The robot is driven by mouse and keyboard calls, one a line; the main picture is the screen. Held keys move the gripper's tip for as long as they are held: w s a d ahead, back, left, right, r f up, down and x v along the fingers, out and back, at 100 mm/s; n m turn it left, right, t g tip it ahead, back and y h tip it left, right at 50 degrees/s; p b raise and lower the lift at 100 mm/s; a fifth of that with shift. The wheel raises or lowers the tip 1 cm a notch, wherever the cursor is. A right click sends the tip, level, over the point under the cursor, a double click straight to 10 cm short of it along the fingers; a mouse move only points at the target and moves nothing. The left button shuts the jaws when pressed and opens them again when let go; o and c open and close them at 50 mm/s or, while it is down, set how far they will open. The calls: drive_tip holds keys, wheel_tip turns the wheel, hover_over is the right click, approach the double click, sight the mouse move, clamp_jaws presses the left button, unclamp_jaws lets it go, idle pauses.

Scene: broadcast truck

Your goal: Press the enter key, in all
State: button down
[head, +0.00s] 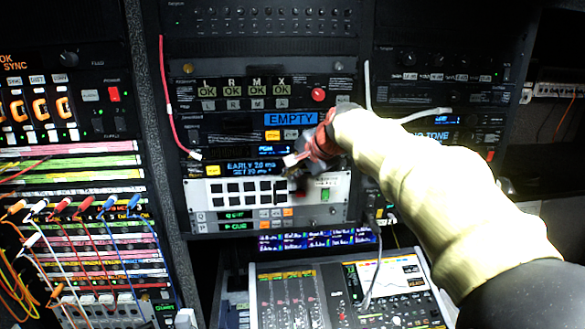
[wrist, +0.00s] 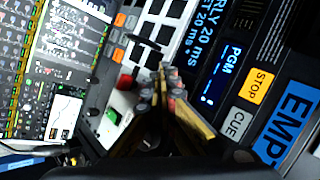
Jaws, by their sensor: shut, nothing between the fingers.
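A white-faced keypad unit (head: 265,188) sits in the middle rack with two rows of black keys. A green key (head: 325,195) is at its right end; it also shows in the wrist view (wrist: 112,115), left of my fingers. I cannot read a label saying enter on any key. My gripper (head: 291,160) is shut and empty, in front of the rack near the keypad's upper right. In the wrist view its fingertips (wrist: 159,82) lie together over the keypad's edge, close to a red key (wrist: 125,82). I cannot tell whether they touch the panel. My gripper hides part of the panel.
An EARLY 20 ms display unit (head: 248,168) is just above the keypad, with a blue EMPTY label (head: 290,119) higher up. A mixing console (head: 340,295) juts out below. Patch cables (head: 85,205) hang at the left; a pink cable (head: 168,100) hangs beside the middle rack.

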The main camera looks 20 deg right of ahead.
drive_tip(key=shift+w, duration=0.15)
idle(0.7)
drive_tip(key=shift+w+d, duration=0.1)
drive_tip(key=shift+w, duration=0.15)
drive_tip(key=shift+w+p, duration=0.3)
drive_tip(key=shift+p, duration=0.05)
idle(0.7)
drive_tip(key=shift+s, duration=0.1)
drive_tip(key=shift+s+b, duration=0.35)
drive_tip(key=shift+s, duration=0.3)
drive_tip(key=s+b, duration=0.1)
drive_tip(key=s, duration=0.1)
drive_tip(key=s+a+b, duration=0.1)
drive_tip(key=s, duration=0.2)
drive_tip(key=shift+a, duration=0.1)
idle(0.3)
idle(0.7)
